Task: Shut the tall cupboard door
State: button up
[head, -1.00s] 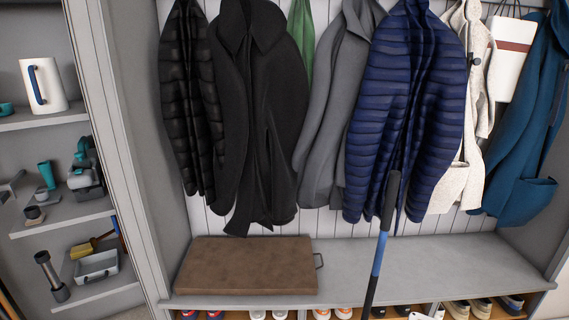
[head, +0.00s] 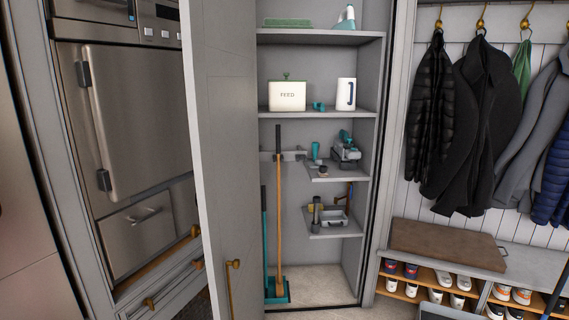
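The tall cupboard's grey door (head: 214,150) stands wide open, hinged on the cupboard's left side and swung out toward me. A long brass handle (head: 230,285) is low on the door. The tall cupboard (head: 376,150) is open to view, with shelves holding a feed tin (head: 287,95), a white jug (head: 346,94) and small tools. A broom with a wooden handle (head: 279,200) and a teal-handled tool stand on its floor at the left. My gripper is not in view.
Left of the door is a steel oven (head: 130,120) above drawers with brass knobs (head: 150,303). To the right, coats (head: 480,120) hang over a boot bench (head: 535,262) with a brown cushion (head: 447,243) and shoes below.

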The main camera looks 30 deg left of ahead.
aim_at(219, 40)
jog(key=k+j+u, duration=0.15)
jog(key=j, duration=0.3)
jog(key=k+j+u, duration=0.1)
jog(key=j, duration=0.35)
jog(key=k+j+u, duration=0.15)
jog(key=j, duration=0.35)
jog(key=k+j+u, duration=0.1)
jog(key=j, duration=0.4)
jog(key=k+j+u, duration=0.15)
jog(key=j, duration=0.35)
jog(key=i+j, duration=0.15)
jog(key=i+u, duration=0.1)
jog(key=i, duration=0.15)
